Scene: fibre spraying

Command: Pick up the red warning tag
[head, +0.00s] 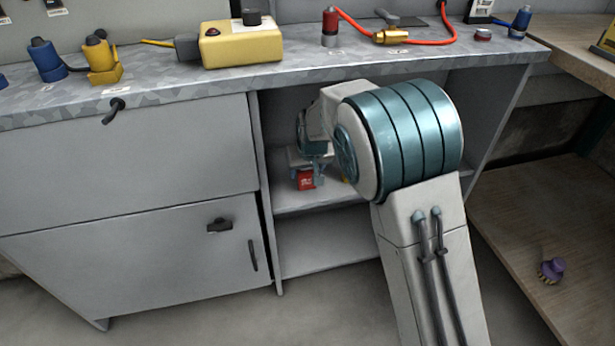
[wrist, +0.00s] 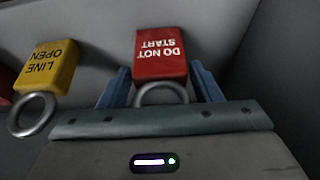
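The red warning tag (wrist: 160,55), marked DO NOT START, shows in the wrist view with a metal ring at its near end. It lies between the two blue fingers of my gripper (wrist: 161,70), which are apart, with a small gap visible beside the tag. In the head view the red tag (head: 305,180) is inside the open shelf bay under the bench, just below my gripper (head: 314,178). My arm hides part of that bay.
A yellow tag (wrist: 48,68), marked LINE OPEN, with a ring is left of the red one in the wrist view. A red object (wrist: 5,82) is cut off at the left edge.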

